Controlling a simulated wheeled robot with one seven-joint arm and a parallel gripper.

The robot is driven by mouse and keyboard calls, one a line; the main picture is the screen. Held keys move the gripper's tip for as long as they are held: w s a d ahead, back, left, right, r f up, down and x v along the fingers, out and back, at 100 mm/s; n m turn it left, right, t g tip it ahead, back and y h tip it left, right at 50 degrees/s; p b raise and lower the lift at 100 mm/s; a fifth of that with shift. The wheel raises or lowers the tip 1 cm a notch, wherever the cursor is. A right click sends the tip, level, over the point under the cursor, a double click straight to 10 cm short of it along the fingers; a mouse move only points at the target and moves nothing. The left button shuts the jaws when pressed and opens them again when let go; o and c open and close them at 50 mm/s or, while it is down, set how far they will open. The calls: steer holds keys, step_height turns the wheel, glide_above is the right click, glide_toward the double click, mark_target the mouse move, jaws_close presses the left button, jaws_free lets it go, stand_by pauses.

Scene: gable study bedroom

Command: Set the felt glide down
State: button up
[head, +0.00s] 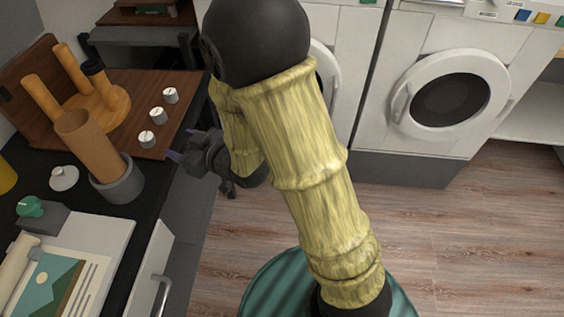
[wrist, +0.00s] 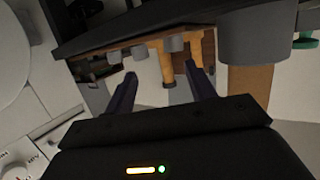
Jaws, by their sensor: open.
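Three small grey cylinders with pale tops, which look like felt glides, stand in a row on the wooden board: far (head: 171,95), middle (head: 158,115) and near (head: 147,139). My gripper (head: 180,157) is beside the counter's right edge, to the right of the near glide. In the wrist view my gripper (wrist: 162,88) has its fingers apart with nothing held between them. A stool leg (wrist: 165,66) shows beyond the fingers.
A brown tube (head: 84,142) stands in a grey cup (head: 122,182) near the counter edge, close to my gripper. A white lidded item (head: 63,177) and a green knob (head: 30,206) are left of it. White washing machines (head: 440,95) stand to the right.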

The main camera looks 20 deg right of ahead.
steer(key=d+f+m+g+h, duration=0.3)
steer(key=d+h, duration=0.4)
steer(key=d, duration=0.7)
steer(key=s+d+m+g+h, duration=0.3)
steer(key=s+d+m+g, duration=0.2)
steer(key=s+d, duration=0.4)
steer(key=s, duration=0.3)
steer(key=shift+s+d+r+g, duration=0.25)
steer(key=shift+s+r+g, duration=0.05)
steer(key=shift+s, duration=0.1)
